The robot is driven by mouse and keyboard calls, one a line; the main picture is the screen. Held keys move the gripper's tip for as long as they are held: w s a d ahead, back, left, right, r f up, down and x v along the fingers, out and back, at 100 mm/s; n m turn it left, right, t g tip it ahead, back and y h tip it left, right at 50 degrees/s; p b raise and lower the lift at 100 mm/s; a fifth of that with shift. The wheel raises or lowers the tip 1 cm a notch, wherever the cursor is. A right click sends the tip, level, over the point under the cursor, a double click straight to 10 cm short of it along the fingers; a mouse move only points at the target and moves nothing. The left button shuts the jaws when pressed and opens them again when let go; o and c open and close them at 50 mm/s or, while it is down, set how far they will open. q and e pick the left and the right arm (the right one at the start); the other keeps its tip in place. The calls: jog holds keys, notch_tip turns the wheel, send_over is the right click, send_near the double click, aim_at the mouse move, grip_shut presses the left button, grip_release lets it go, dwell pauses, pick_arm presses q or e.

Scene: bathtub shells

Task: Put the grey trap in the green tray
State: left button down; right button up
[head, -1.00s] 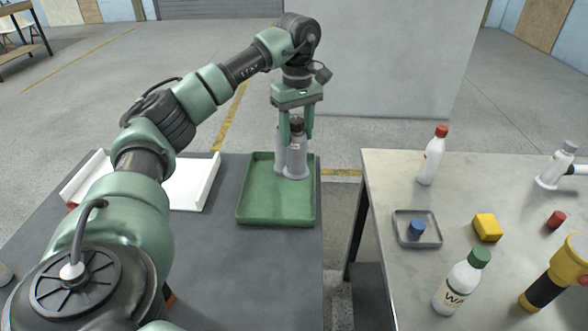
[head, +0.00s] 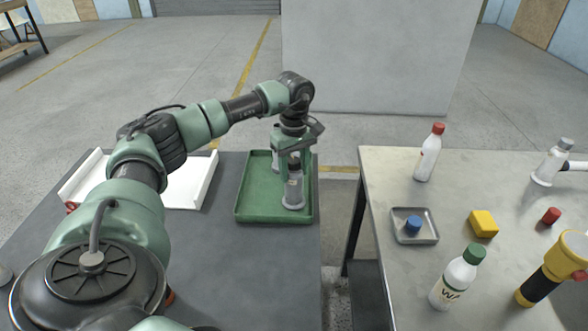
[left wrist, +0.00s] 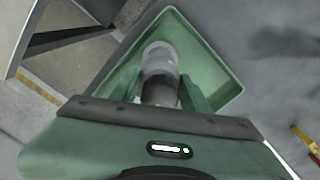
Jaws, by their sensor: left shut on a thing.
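The grey trap (head: 293,192) is upright, with a dark upper part, in my left gripper (head: 290,152). The gripper is shut on its upper part. The trap's lower end shows within the outline of the green tray (head: 262,214), in its right half; I cannot tell if it touches the tray floor. In the left wrist view, the trap (left wrist: 160,62) is between the green fingers, with the tray (left wrist: 212,62) around and beneath it. The tray lies on the dark table. My right gripper is not in view.
A white open tray (head: 196,186) lies left of the green tray. Across a gap, the right table (head: 390,165) holds a red-capped bottle (head: 428,155), a small tray (head: 428,237) with a blue cap, a yellow block (head: 483,223), a green-capped bottle (head: 456,282) and a yellow-black flashlight (head: 550,270).

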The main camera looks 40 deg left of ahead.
pick_arm(q)
jog(key=c, duration=0.7)
grip_release()
jog(key=shift+f, duration=0.1)
jog(key=shift+r, duration=0.4)
notch_tip(320, 180, up, 12)
jog(key=shift+f+b, duration=0.25)
jog(key=shift+b, duration=0.2)
